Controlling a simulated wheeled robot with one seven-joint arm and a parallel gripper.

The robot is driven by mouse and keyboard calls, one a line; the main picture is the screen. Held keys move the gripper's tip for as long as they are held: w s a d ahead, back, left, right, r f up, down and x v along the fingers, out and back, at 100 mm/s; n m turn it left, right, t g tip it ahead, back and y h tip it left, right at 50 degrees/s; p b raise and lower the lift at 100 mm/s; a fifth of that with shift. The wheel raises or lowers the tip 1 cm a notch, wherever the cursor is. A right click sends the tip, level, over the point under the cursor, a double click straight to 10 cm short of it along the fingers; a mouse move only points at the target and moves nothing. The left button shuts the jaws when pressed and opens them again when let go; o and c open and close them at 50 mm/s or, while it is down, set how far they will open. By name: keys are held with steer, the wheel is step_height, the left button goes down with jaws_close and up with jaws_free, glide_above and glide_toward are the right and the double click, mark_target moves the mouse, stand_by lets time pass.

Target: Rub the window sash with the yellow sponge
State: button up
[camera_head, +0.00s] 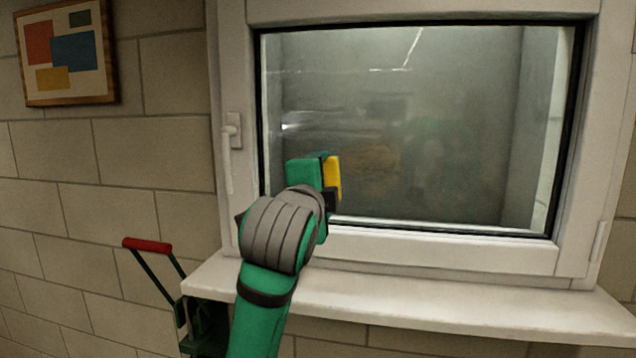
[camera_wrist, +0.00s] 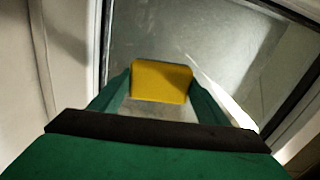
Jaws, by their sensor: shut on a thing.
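The yellow sponge (camera_head: 333,178) is held at the end of my green arm, in front of the lower left of the window glass. My gripper (camera_wrist: 161,85) is shut on the sponge, which shows between its two green fingers in the wrist view (camera_wrist: 161,81). The window sash (camera_head: 420,246) is a white frame around a dark-edged, greyish glass pane (camera_head: 430,130). The sponge's face toward the glass is hidden, so I cannot tell whether it touches the pane.
A white sill (camera_head: 430,300) juts out below the window. A white handle (camera_head: 230,145) sits on the sash's left side. A green thing with a red handle (camera_head: 147,244) stands at the lower left. A framed picture (camera_head: 66,52) hangs on the brick wall.

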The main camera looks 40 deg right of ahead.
mark_target(382, 167)
steer(key=shift+s+d, duration=1.6)
steer(key=shift+s, duration=0.3)
steer(key=shift+s+d, duration=1.65)
steer(key=shift+s, duration=0.2)
steer(key=shift+s+d, duration=1.6)
steer(key=shift+s, duration=0.3)
steer(key=shift+r, duration=1.3)
steer(key=shift+w+a, duration=0.65)
steer(key=shift+w, duration=0.15)
steer(key=shift+w+a, duration=0.6)
steer(key=shift+w, duration=0.2)
steer(key=shift+w+a, duration=2)
steer(key=shift+w, duration=0.05)
steer(key=shift+w+a, duration=1.05)
steer(key=shift+w, duration=0.2)
steer(key=shift+w+a, duration=1)
steer(key=shift+w, duration=0.25)
steer(key=shift+d+r, duration=0.15)
steer(key=shift+r, duration=1.2)
steer(key=shift+s+d, duration=1.05)
steer(key=shift+s, duration=0.3)
steer(key=shift+s+d, duration=1)
steer(key=shift+s, duration=0.3)
